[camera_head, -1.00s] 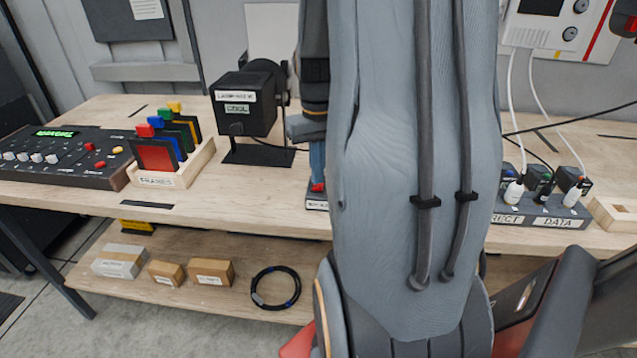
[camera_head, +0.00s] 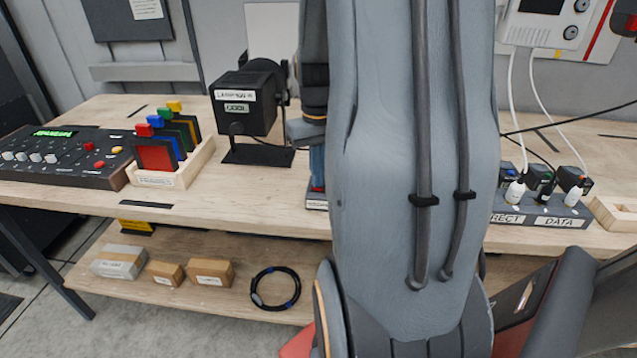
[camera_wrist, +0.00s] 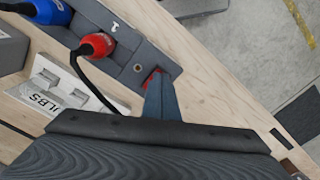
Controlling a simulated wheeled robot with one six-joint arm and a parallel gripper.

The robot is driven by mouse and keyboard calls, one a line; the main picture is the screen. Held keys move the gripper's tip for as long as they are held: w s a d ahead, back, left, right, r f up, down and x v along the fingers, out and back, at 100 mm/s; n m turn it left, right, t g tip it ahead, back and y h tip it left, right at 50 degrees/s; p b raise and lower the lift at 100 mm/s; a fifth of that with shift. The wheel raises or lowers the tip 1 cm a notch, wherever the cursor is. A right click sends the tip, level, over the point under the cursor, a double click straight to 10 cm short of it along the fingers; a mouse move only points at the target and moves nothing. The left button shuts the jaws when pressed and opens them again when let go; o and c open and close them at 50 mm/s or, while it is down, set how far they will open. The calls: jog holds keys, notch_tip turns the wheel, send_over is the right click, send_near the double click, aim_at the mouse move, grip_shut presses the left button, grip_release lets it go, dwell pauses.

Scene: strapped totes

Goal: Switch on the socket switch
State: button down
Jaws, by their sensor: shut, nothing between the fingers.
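A dark grey socket strip (camera_wrist: 122,50) runs diagonally across the wrist view, with a blue plug (camera_wrist: 45,8) and a red plug (camera_wrist: 97,45) in it. A red switch (camera_wrist: 152,74) is at the strip's near end, partly hidden by my fingers. My gripper (camera_wrist: 157,82) is shut and empty, its fingertips over the red switch and seemingly touching it. Whether the switch is pressed cannot be told. In the head view my blue-grey fingers (camera_head: 317,166) point down just left of my arm, and the strip's labelled end (camera_head: 316,201) shows below them.
A bulb holder (camera_wrist: 62,90) lies beside the strip. A black lamp (camera_head: 247,105), a rack of coloured cards (camera_head: 180,175) and a control panel (camera_head: 60,160) stand left on the bench. Another socket block (camera_head: 545,212) with plugs is right.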

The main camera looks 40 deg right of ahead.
jog(key=shift+f, duration=0.2)
jog(key=shift+r, duration=0.15)
notch_tip(320, 180, up, 7)
jog(key=p, duration=0.6)
dwell(0.6)
jog(key=a+f+n+b, duration=0.1)
jog(key=a+f, duration=0.1)
jog(key=a, duration=0.6)
jog(key=s+a+f+n+t+b, duration=0.1)
jog(key=a+f+b, duration=0.1)
jog(key=a, duration=0.6)
jog(key=s+a+f+n+b, duration=0.1)
jog(key=a+f+n+b, duration=0.1)
jog(key=a, duration=0.6)
jog(key=shift+s+a+f, duration=0.15)
jog(key=shift+s+f, duration=0.1)
jog(key=shift+s, duration=0.1)
